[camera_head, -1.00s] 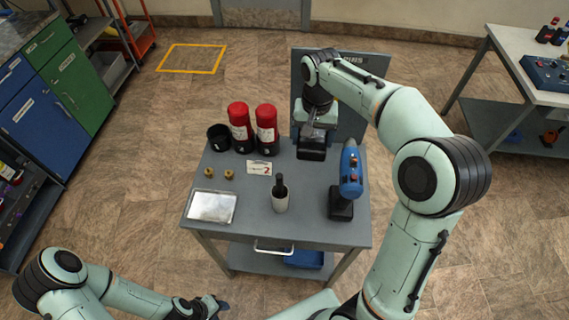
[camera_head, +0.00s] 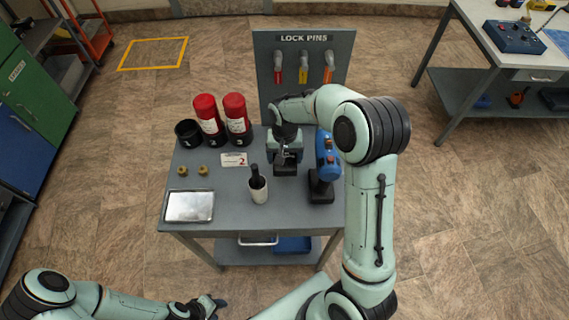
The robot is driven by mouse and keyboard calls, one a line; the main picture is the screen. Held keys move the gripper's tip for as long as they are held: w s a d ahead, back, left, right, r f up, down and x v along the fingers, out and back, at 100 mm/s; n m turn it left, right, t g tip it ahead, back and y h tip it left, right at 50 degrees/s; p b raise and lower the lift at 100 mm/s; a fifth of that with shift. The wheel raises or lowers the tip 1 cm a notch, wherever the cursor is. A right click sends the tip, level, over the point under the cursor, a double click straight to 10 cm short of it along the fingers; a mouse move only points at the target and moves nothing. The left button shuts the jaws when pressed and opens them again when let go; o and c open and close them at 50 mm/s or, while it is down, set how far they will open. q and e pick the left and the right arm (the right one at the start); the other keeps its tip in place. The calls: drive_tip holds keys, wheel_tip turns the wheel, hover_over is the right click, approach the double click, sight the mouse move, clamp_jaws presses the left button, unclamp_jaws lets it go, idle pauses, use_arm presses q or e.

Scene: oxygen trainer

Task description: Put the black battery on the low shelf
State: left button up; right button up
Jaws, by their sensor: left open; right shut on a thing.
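My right gripper (camera_head: 284,152) is shut on a black block that looks like the black battery (camera_head: 286,169). It is over the back right part of the grey cart top (camera_head: 225,211); I cannot tell if the block touches the top. The cart's low shelf (camera_head: 229,253) shows partly below the top, with a blue box (camera_head: 292,245) on it. Another low shelf (camera_head: 455,90) is under the white table at the right. My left gripper (camera_head: 211,304) is open and empty at the bottom, in front of the cart.
A blue drill (camera_head: 326,158) on a black base stands just right of the held block. A dark-necked bottle (camera_head: 257,184), red-topped cylinders (camera_head: 236,116), a black cup (camera_head: 188,133) and a metal tray (camera_head: 190,206) are on the cart. A lock-pin panel (camera_head: 303,50) rises behind.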

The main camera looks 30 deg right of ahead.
sight(285, 164)
drive_tip(key=shift+f, duration=2.3)
drive_tip(key=shift+f, duration=0.15)
drive_tip(key=o, duration=1.1)
